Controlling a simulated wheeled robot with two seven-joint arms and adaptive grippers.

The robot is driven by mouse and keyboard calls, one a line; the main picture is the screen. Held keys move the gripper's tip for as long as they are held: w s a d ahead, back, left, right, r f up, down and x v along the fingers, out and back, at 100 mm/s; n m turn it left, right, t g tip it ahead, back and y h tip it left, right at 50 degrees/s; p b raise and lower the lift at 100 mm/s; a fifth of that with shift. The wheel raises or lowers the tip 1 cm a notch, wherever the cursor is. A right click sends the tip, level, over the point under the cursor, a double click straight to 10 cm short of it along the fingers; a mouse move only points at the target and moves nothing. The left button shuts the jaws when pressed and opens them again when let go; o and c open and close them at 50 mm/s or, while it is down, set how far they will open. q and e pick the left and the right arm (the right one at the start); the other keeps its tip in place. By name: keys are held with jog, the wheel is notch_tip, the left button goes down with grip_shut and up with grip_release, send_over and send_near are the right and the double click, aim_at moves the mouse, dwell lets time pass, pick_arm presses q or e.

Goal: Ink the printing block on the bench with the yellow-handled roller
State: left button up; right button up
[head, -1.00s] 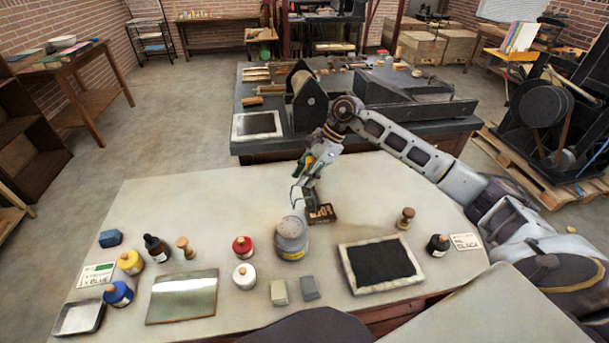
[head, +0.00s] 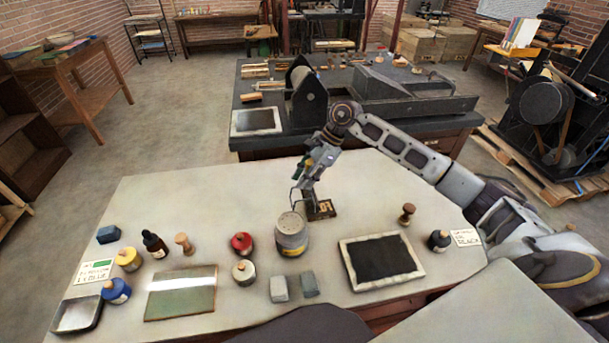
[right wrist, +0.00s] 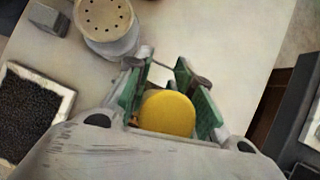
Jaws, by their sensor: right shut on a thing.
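My right gripper (head: 304,192) reaches down over the bench, behind the grey tin with the perforated lid. In the right wrist view its green-padded fingers (right wrist: 172,92) are shut around a yellow rounded handle (right wrist: 167,113), which I take for the roller's. The roller's drum is not visible in either view. The printing block (head: 322,209), small and dark brown with lighter raised shapes, lies flat beside the fingertips, partly behind them. I cannot tell whether the roller touches it. My left gripper is not in view.
The grey tin (head: 291,235) stands close in front of the gripper. A framed black slab (head: 417,272) lies to the right, near a wooden-knobbed stamp (head: 407,213). Red (head: 242,243) and white (head: 244,272) jars and a glass plate (head: 180,308) are left. The bench's back left is clear.

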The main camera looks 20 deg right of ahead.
jog(key=shift+f, duration=0.9)
jog(key=shift+f+b, duration=0.25)
jog(key=shift+b, duration=0.1)
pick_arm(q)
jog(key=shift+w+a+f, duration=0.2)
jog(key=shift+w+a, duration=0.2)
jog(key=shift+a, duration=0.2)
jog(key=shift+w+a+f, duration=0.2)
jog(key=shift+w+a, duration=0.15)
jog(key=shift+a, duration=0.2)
pick_arm(e)
jog(key=shift+f, duration=0.3)
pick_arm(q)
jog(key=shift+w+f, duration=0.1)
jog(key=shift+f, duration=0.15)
